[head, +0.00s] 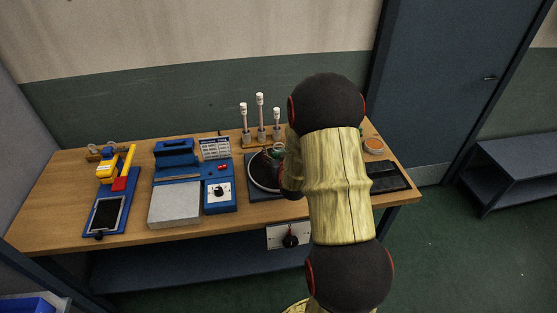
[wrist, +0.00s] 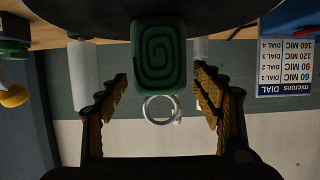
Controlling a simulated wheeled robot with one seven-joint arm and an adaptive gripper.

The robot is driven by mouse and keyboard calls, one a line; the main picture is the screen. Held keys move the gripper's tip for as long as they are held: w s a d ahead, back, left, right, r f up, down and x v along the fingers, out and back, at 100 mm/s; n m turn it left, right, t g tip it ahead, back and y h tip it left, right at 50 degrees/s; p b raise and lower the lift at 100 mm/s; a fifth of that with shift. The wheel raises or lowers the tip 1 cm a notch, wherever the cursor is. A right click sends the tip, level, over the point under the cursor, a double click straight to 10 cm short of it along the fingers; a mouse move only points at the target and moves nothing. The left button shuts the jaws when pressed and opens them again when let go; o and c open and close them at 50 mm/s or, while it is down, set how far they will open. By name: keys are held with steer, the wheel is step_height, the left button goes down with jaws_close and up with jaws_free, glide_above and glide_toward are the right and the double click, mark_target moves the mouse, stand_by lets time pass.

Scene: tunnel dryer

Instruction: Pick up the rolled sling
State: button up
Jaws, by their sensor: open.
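The rolled sling (wrist: 158,57) is a green block with a dark spiral on its face, in the upper middle of the wrist view, which looks upside down. My gripper (wrist: 159,79) is open, one finger on each side of the sling's lower part in the picture, with a gap at both sides. A pale ring (wrist: 147,110) shows just below the sling; I cannot tell whether it is attached. In the head view a small green thing (head: 278,151), apparently the sling, shows beside my arm near a black round plate (head: 262,179).
The wooden table (head: 60,213) carries a blue device (head: 220,195), a pale grey block (head: 174,203), a yellow and blue tool (head: 108,205) and white-capped tubes (head: 261,115).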

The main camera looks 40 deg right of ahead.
steer(key=c, duration=0.3)
steer(key=c, duration=1.2)
steer(key=shift+o, duration=0.2)
